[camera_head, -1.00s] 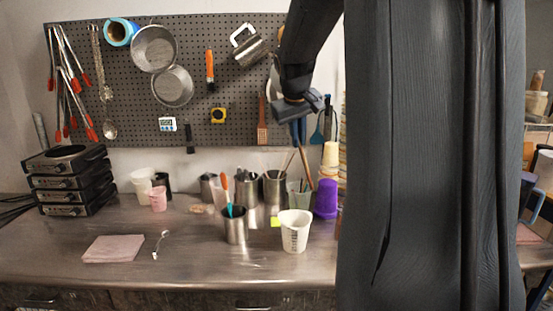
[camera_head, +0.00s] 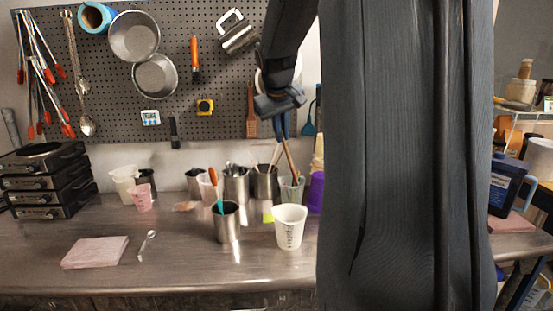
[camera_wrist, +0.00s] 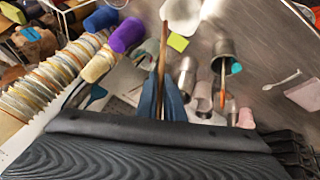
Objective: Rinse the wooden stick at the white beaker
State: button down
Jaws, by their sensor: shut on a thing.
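The white beaker (camera_head: 290,228), with dark markings on its side, stands upright on the metal bench. In the wrist view the white beaker (camera_wrist: 181,14) is at the top, just right of the stick. My gripper (camera_head: 280,126) is shut on the wooden stick (camera_head: 288,152), which points downward and slightly right, above and behind the beaker. The wrist view shows the stick (camera_wrist: 163,50) between my blue fingers (camera_wrist: 161,98). Its tip appears close beside the beaker's rim, but I cannot tell whether they touch. In the head view the stick's lower end overlaps a clear cup (camera_head: 291,194).
A metal cup (camera_head: 228,224) with an orange-handled tool stands left of the beaker. Metal containers (camera_head: 236,187) are behind. A purple cup (camera_wrist: 125,35) and stacked paper cups (camera_wrist: 42,90) are nearby. A pink cloth (camera_head: 95,252) and spoon (camera_head: 147,245) lie left. The front bench is clear.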

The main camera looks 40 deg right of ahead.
jog(key=b, duration=0.7)
send_over(276, 219)
jog(key=d, duration=0.1)
notch_tip(276, 219, down, 7)
notch_tip(276, 219, down, 17)
jog(key=b, duration=1)
jog(key=shift+w+f+b, duration=0.2)
jog(key=shift+w+b, duration=0.1)
jog(key=shift+b, duration=0.1)
jog(key=shift+d, duration=0.1)
jog(key=shift+s+a, duration=0.1)
jog(key=shift+a, duration=0.35)
dwell(0.3)
